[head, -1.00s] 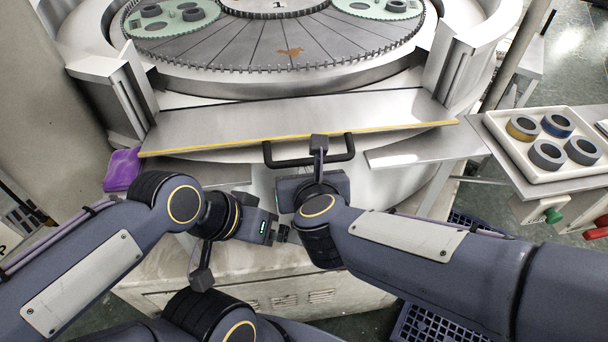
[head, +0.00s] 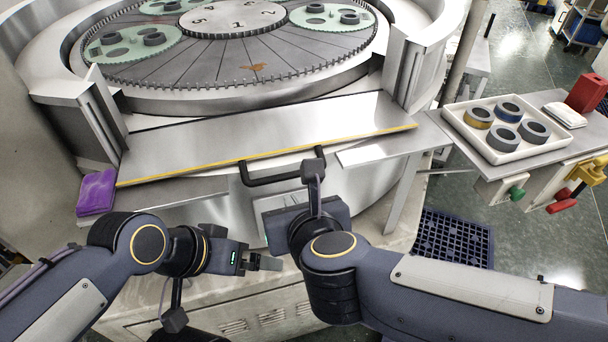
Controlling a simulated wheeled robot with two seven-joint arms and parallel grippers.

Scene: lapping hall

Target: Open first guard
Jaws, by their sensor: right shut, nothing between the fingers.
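The guard is a tilted grey metal panel (head: 265,132) with a yellow strip along its lower edge, at the front of the round lapping machine. A black bar handle (head: 268,180) stands out below that edge.
A white tray (head: 470,140) with several rings stands on a side table at right, with green and red knobs below. A purple cloth (head: 97,192) lies at the left ledge. A flat ledge (head: 380,150) sits right of the handle. A blue crate (head: 455,238) is on the floor.

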